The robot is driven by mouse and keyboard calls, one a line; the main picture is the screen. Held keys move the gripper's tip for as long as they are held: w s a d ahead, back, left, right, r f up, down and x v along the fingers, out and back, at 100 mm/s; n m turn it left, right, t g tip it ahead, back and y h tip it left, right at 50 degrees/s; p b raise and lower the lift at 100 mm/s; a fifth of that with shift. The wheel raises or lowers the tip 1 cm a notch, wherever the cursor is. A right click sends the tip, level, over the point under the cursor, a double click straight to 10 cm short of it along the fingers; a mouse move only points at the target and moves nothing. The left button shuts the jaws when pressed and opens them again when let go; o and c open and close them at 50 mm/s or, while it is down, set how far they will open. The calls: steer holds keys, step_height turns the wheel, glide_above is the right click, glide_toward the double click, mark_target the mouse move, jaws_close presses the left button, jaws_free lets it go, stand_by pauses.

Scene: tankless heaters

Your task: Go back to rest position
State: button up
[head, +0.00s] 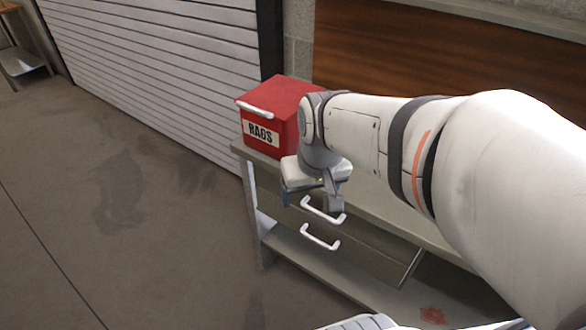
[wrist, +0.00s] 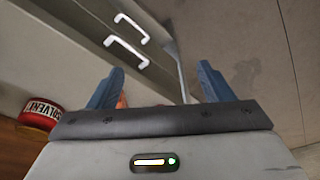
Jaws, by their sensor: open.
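My gripper (head: 333,203) hangs in front of the workbench, close to the upper drawer handle (head: 322,210) in the head view. In the wrist view my gripper (wrist: 158,84) shows two blue fingers spread wide apart, with no object held between them. A small orange patch shows beside the left finger, partly hidden by the gripper body; I cannot tell what it is. My arm reaches across the bench from the right of the head view and hides part of the bench top.
A red RAGS box (head: 268,128) stands on the bench, just behind my gripper. The lower drawer handle (head: 320,238) is below. A red solvent can (wrist: 40,114) shows in the wrist view. A slatted shutter (head: 160,70) stands behind. Open floor (head: 120,200) lies left.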

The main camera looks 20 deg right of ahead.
steer(key=s, duration=0.1)
steer(key=s+a, duration=0.1)
steer(key=s+f, duration=0.1)
steer(key=s, duration=0.1)
steer(key=shift+s+a, duration=0.1)
steer(key=shift+a, duration=0.05)
steer(key=p+v, duration=0.2)
steer(key=shift+r, duration=0.35)
